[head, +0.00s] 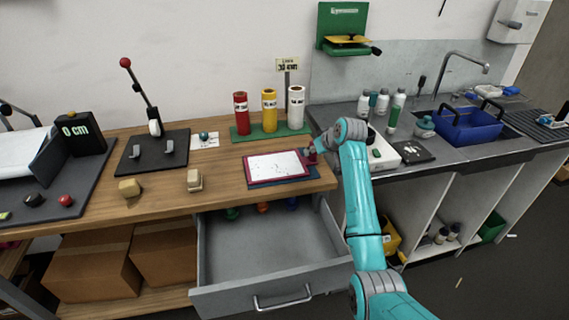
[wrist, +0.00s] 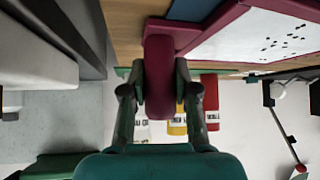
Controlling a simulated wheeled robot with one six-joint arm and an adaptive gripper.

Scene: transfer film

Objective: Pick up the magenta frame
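The magenta frame (head: 280,180) holds a white sheet with small dark marks. It lies flat over a dark blue mat at the right end of the wooden bench. Its magenta handle (wrist: 160,75) sticks out toward my gripper. My gripper (head: 312,150) is at the frame's right side in the head view. In the wrist view my gripper (wrist: 161,92) has one finger on each side of the handle, with the pads against it, and looks shut on it. The frame shows no clear lift from the mat.
Red, yellow and white bottles (head: 269,112) stand on a green strip behind the frame. An open grey drawer (head: 270,245) is below the bench edge. A lever stand (head: 150,150) is left. The sink counter (head: 440,150) with bottles and a blue basket is right.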

